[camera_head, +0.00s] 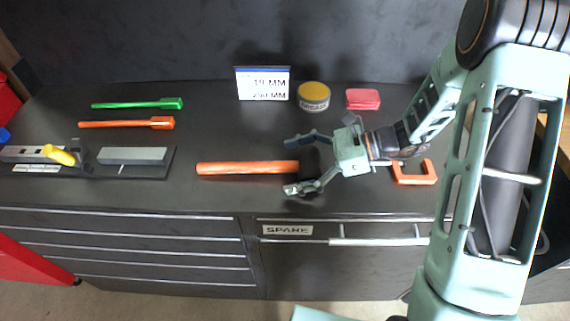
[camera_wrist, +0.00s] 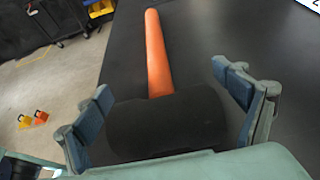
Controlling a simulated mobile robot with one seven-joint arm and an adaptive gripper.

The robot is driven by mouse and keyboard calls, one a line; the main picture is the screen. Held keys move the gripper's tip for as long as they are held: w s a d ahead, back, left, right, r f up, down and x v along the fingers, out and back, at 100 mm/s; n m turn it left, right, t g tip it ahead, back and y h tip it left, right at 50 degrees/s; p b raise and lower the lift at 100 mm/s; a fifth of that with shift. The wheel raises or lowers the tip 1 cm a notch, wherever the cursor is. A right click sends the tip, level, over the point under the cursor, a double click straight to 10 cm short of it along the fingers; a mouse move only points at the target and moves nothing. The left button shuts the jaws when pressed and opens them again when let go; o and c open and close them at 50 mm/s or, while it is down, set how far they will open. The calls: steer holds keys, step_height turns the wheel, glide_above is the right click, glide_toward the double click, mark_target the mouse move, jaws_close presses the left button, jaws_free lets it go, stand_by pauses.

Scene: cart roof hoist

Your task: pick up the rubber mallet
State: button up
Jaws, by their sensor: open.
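The rubber mallet lies on the dark bench top, with its orange handle (camera_head: 245,168) pointing left and its black head (camera_head: 309,165) at the right end. My gripper (camera_head: 298,164) is open, with one finger on the far side of the head and one on the near side. In the wrist view the black head (camera_wrist: 168,122) lies between the two blue-padded fingers (camera_wrist: 165,105), and the orange handle (camera_wrist: 156,55) runs away from me. I cannot tell whether either finger touches the head. The head is partly hidden by my gripper in the head view.
Green (camera_head: 140,104) and orange (camera_head: 125,124) tools lie at the left, above a vise-like fixture (camera_head: 130,170). A sign (camera_head: 262,83), a round tin (camera_head: 314,95) and a red block (camera_head: 362,99) stand at the back. An orange handle-shaped piece (camera_head: 414,181) lies right of my gripper.

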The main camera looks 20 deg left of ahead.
steer(key=c, duration=1.7)
steer(key=shift+r, duration=0.15)
